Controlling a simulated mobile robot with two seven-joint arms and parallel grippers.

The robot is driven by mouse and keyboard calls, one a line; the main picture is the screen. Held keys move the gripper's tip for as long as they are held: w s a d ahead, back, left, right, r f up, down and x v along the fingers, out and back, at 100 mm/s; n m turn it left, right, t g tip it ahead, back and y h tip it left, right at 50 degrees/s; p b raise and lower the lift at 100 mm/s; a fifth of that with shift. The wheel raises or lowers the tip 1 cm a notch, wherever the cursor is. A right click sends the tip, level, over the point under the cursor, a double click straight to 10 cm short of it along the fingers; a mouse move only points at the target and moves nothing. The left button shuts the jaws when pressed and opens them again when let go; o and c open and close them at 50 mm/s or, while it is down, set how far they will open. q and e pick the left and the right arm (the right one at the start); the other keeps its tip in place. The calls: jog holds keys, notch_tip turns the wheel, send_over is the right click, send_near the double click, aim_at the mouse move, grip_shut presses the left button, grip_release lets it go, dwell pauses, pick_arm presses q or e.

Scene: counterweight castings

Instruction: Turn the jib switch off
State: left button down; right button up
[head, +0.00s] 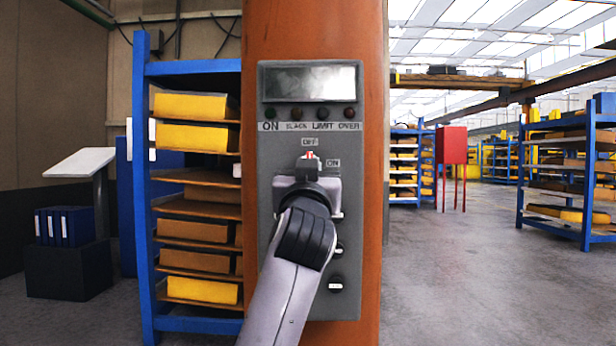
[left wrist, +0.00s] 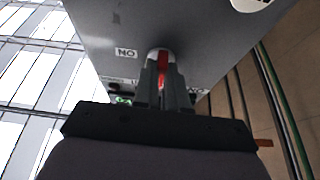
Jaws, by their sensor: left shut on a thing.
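The jib switch (head: 309,154) is a knob with a red mark on the grey control panel (head: 345,190). The OFF label (head: 310,142) is above it and the ON label (head: 333,163) is to its right. The red mark shows just under OFF. My left gripper (head: 307,170) is shut on the switch and hides most of it in the head view. In the left wrist view the switch's red-marked face (left wrist: 162,62) sits between the fingers, with ON upside down beside it. My right gripper is in neither view.
The panel is on an orange column (head: 368,40). It has a display (head: 309,84), several dark lamps and more knobs (head: 336,284) below my gripper. A blue rack (head: 145,200) with yellow blocks stands left of the column.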

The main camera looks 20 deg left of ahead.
pick_arm(q)
jog(key=shift+n, duration=0.5)
jog(key=c, duration=1.2)
grip_release()
jog(key=shift+r, duration=0.1)
jog(key=shift+b+v, duration=0.45)
jog(key=shift+v, duration=3.15)
jog(key=shift+d, duration=0.1)
